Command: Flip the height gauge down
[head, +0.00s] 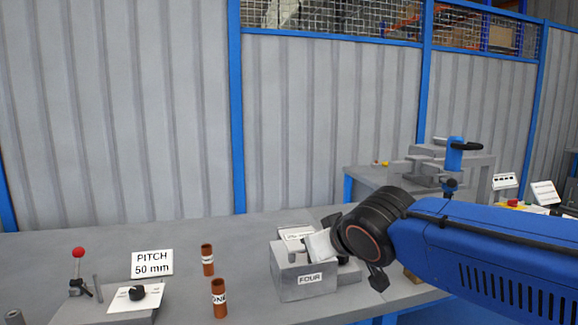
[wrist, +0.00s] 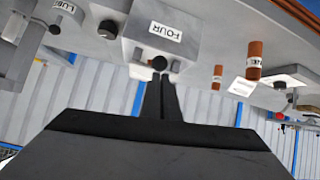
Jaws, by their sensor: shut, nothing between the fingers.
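My gripper (wrist: 160,82) shows in the wrist view as two dark fingers pressed together, with nothing between them. Its tips are close to a dark round knob (wrist: 159,63) by the grey block labelled FOUR (wrist: 168,35); I cannot tell whether they touch. In the head view the FOUR block (head: 303,280) stands on the bench in front of the end of my arm, which hides part of its right side. No part is marked as the height gauge, so I cannot tell for sure which one it is or how it is tilted.
Two brown labelled cylinders (head: 207,260) (head: 218,298) stand left of the block. A blue-and-grey fixture (head: 453,155) stands behind my arm. The bench's back left is clear.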

